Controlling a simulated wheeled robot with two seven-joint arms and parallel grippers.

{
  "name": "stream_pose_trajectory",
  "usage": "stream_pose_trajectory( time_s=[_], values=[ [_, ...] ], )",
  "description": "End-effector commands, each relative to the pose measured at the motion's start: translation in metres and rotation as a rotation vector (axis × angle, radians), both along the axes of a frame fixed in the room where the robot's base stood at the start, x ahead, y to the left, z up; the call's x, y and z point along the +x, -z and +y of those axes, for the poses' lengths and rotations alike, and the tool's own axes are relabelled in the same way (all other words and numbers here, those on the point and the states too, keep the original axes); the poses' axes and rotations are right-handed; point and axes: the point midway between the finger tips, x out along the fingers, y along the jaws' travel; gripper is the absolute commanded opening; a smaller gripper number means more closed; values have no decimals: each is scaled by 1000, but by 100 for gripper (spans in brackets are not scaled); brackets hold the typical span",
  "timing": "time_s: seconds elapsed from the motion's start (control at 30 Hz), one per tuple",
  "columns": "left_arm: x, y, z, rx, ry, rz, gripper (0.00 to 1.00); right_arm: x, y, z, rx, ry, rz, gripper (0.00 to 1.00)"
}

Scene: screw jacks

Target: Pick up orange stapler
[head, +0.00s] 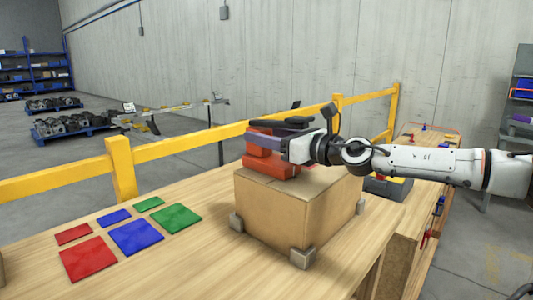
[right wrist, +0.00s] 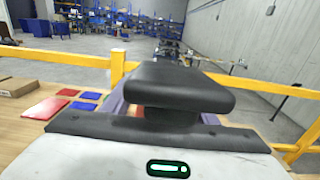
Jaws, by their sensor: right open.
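The orange stapler (head: 262,163), a red-orange block-like body, sits on top of the cardboard box (head: 268,205) in the head view. My right gripper (head: 268,133) comes in from the right and is open at the stapler's upper part, covering some of it. Whether the fingers touch it I cannot tell. In the right wrist view the dark gripper parts (right wrist: 178,88) fill the middle, and the stapler cannot be made out. My left gripper is in neither view.
The box stands on a wooden table (head: 185,265) with grey blocks at its corners. Flat red (head: 88,258), blue (head: 135,237) and green (head: 175,217) squares lie to its left. A yellow rail (head: 200,143) runs behind.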

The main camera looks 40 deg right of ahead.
Motion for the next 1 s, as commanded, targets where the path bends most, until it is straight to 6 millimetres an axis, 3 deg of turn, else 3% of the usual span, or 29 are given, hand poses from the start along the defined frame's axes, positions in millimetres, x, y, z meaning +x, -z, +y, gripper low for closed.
stream_pose_trajectory(
  time_s=[0.07,0.37,1.0],
  values=[
    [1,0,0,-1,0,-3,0,0,0,0,0,0,0,51],
    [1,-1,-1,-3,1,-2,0,0,0,0,0,-1,0,1],
    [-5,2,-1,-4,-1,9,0,0,0,1,-1,-1,0,0]
  ],
)
